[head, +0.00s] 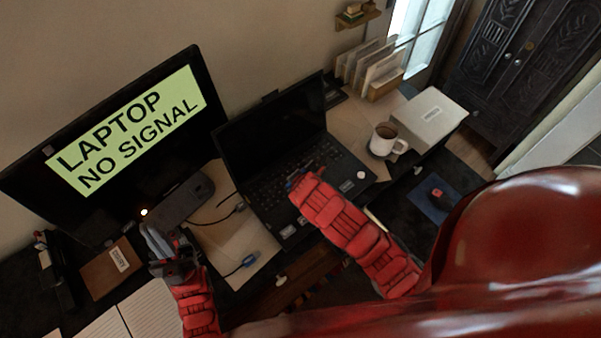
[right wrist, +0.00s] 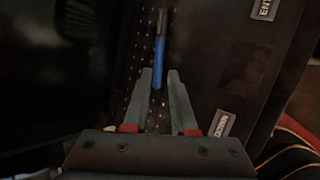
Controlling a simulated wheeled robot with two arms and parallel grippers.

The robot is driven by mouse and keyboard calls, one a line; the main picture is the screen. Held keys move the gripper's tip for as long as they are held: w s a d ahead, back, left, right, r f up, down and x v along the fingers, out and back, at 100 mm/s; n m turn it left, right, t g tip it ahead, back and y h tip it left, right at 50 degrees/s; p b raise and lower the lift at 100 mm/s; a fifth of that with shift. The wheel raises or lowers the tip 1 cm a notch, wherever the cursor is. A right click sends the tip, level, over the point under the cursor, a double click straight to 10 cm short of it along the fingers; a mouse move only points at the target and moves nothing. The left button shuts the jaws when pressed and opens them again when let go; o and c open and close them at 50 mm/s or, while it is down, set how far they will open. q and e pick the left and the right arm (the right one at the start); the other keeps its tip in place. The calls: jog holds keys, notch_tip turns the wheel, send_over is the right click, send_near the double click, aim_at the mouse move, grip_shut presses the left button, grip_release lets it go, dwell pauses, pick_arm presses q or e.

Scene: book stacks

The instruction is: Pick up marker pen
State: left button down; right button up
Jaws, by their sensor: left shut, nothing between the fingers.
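A blue pen with a dark upper end, which looks like the marker pen (right wrist: 158,62), lies over the laptop keyboard in the right wrist view. My right gripper (right wrist: 159,78) is open, with a fingertip on each side of the pen's lower end and a gap showing beside it. I cannot tell whether the fingers touch it. In the head view my red right arm reaches over the laptop (head: 270,165) and hides most of that gripper.
A monitor (head: 60,110) stands at the left. A dark device (head: 185,198) and cables lie between it and the laptop. A coffee mug (head: 385,138), a white box (head: 432,115) and a file rack (head: 382,88) stand to the right of the laptop.

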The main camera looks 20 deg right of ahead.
jog(key=shift+w+f, duration=0.15)
jog(key=p+x, duration=0.2)
jog(key=x, duration=0.2)
jog(key=shift+a, duration=0.15)
jog(key=shift+f, duration=0.1)
jog(key=shift+c, duration=0.4)
jog(key=shift+f, duration=0.1)
grip_shut()
jog(key=shift+f, duration=0.1)
dwell(0.6)
